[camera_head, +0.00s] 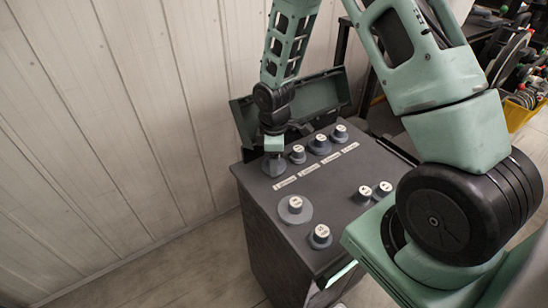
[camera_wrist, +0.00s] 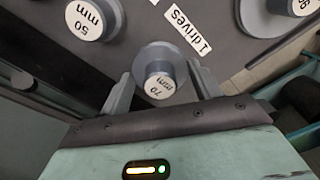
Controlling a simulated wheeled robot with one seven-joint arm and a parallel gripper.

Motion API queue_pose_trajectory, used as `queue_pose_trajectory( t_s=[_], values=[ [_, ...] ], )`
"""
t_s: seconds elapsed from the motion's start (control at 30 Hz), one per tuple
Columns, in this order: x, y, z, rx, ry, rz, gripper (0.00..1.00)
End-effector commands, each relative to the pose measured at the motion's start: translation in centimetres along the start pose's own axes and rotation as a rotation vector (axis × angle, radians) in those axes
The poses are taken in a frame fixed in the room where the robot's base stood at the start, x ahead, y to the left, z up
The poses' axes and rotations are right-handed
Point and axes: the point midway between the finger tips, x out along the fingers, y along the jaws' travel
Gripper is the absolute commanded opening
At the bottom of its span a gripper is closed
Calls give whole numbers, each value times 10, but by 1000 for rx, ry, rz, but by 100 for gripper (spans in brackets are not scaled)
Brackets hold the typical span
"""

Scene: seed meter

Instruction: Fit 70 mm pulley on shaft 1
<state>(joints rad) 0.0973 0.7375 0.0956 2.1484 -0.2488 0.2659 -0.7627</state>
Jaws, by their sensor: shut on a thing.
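The 70 mm pulley (camera_wrist: 160,68) is a grey stepped disc with a white "70 mm" cap, seen between my gripper's fingers in the wrist view. My gripper (camera_wrist: 161,86) is shut on its hub, pointing down. In the head view my gripper (camera_head: 274,148) is at the back left corner of the dark cabinet top (camera_head: 335,180), with the grey pulley disc (camera_head: 274,166) under it. A strip reading "1 drives" (camera_wrist: 186,27) lies beside the pulley. The shaft under the pulley is hidden, so I cannot tell how it is seated.
Other capped pulleys stand in the back row, including this one (camera_head: 319,145). A large disc (camera_head: 295,208) and several smaller ones stand nearer the front. A 50 mm pulley (camera_wrist: 92,18) is close to my gripper. A raised lid (camera_head: 318,98) stands behind; the panelled wall (camera_head: 120,120) is left.

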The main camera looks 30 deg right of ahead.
Motion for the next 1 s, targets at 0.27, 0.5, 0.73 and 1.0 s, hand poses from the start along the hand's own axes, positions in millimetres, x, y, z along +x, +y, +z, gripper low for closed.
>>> queue_pose_trajectory(
  t_s=[0.27, 0.5, 0.73, 1.0],
  values=[
    [4, 0, 0, 0, 0, 0, 37],
    [8, 0, 0, 0, 0, 0, 37],
    [11, 0, 0, 0, 0, 0, 37],
    [12, 0, 0, 0, 0, 0, 88]
  ],
)
